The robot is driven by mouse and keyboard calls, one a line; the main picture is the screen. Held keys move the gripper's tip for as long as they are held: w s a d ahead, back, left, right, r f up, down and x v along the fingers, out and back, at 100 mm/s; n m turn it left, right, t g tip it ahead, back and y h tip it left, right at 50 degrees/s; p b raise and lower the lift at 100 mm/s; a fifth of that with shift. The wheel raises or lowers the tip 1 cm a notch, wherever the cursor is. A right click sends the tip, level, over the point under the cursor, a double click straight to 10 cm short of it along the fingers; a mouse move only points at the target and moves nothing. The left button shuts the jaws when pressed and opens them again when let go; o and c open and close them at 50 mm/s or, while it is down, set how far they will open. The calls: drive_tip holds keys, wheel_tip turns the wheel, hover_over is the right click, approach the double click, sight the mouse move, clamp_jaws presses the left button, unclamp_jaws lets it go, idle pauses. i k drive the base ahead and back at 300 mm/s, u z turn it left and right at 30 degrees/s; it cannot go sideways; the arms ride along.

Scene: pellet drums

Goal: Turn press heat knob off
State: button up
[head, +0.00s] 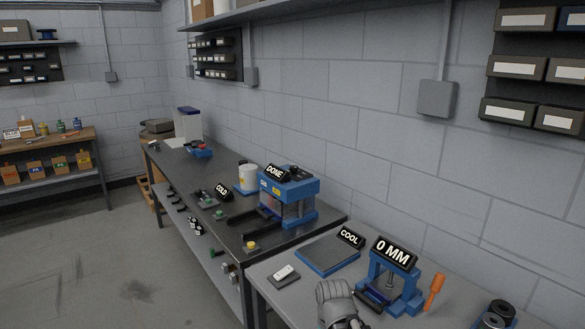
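A yellow button (250,245) sits on the bench front near the press. A grey rounded part of my arm shows at the bottom edge, over the nearer bench and well apart from the press. My gripper's fingers do not show.
A sign reading COLD (222,191) and a white tub (248,177) are left of the press. Open floor lies left.

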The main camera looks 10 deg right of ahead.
sight(294, 169)
drive_tip(key=k, duration=1.35)
drive_tip(key=u, duration=0.5)
drive_tip(key=i, duration=1.75)
drive_tip(key=z, duration=0.6)
drive_tip(key=i, duration=0.4)
drive_tip(key=z, duration=0.15)
